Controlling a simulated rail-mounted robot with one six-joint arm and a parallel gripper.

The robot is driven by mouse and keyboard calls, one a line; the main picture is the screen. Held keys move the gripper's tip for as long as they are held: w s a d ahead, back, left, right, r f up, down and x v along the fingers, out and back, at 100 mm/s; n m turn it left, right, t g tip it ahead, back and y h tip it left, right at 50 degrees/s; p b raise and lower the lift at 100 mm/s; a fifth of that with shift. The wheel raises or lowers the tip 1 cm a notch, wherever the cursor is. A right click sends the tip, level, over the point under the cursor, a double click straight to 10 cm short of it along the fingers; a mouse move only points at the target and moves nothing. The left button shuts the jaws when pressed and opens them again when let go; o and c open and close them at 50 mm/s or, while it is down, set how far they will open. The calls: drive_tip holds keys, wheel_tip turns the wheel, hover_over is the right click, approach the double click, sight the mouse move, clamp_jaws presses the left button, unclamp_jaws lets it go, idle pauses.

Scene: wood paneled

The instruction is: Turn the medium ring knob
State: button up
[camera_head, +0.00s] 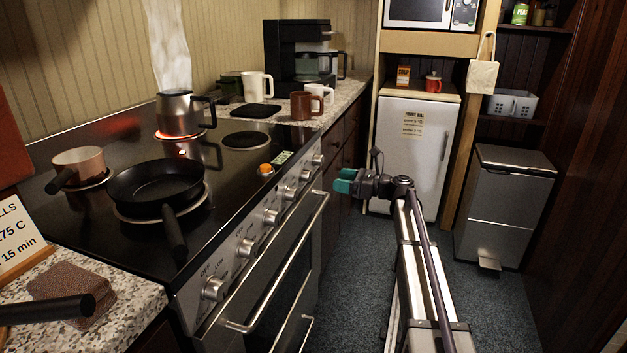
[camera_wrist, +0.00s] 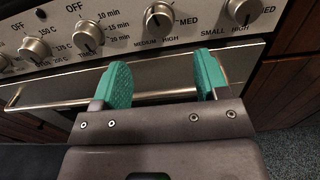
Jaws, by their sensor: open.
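The medium ring knob (camera_wrist: 158,17) is a round silver knob on the stove's front panel, with "MEDIUM" and "HIGH" printed below it. It is near the top edge of the wrist view, above the gap between my fingers. In the head view it appears to be the second knob from the far end (camera_head: 305,174). My gripper (camera_head: 345,181) has teal fingers and is open and empty, in the aisle just right of the stove front. In the wrist view my gripper (camera_wrist: 160,82) points at the panel, below the knob and not touching it.
The small ring knob (camera_wrist: 245,12) is to the right and the timer knob (camera_wrist: 88,35) to the left. The oven handle bar (camera_wrist: 150,97) runs behind my fingers. A frying pan (camera_head: 158,185) and a steaming kettle (camera_head: 180,112) stand on the stove. The aisle floor (camera_head: 350,270) is clear.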

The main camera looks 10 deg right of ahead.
sight(311, 175)
drive_tip(key=x, duration=1)
drive_tip(key=shift+w+a, duration=0.15)
drive_tip(key=shift+a, duration=0.2)
drive_tip(key=c, duration=0.9)
drive_tip(key=shift+c, duration=0.2)
